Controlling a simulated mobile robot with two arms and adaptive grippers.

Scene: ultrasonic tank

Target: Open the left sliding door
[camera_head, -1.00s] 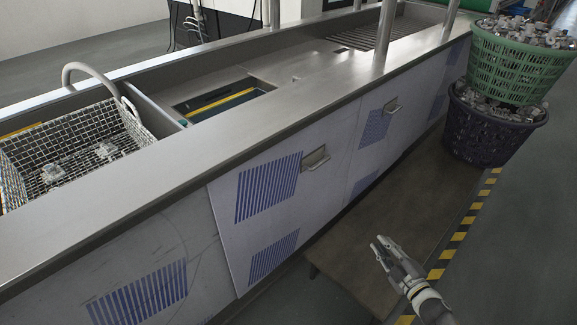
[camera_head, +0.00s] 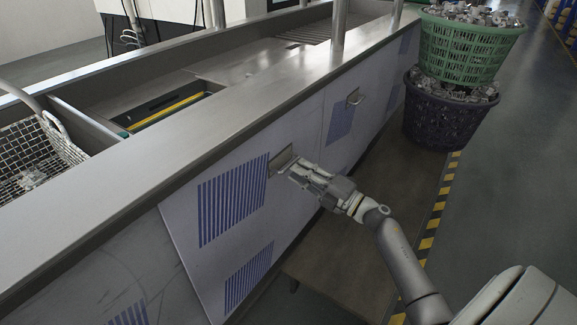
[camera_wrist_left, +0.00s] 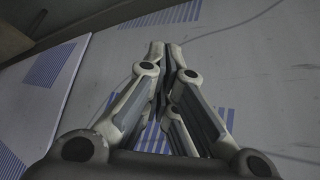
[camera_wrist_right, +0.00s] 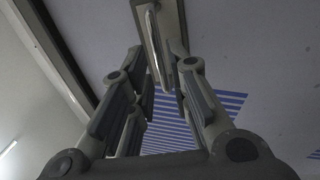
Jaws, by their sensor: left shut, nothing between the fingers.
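The left sliding door (camera_head: 283,215) is a pale panel with blue striped patches on the front of the metal tank. Its small metal handle (camera_head: 281,161) is near its upper right corner. My right gripper (camera_head: 294,172) is at this handle. In the right wrist view, its open fingers (camera_wrist_right: 157,52) stand on either side of the handle bar (camera_wrist_right: 154,45); whether they touch it I cannot tell. My left gripper (camera_wrist_left: 165,50) shows only in the left wrist view, shut and empty in front of the pale striped panels (camera_wrist_left: 255,85).
A second door handle (camera_head: 354,97) is farther along the front. A green basket (camera_head: 465,50) of metal parts stands on a dark basket (camera_head: 445,115) at the right. A wire basket (camera_head: 30,160) sits in the tank at the left. A brown platform (camera_head: 345,255) lies below.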

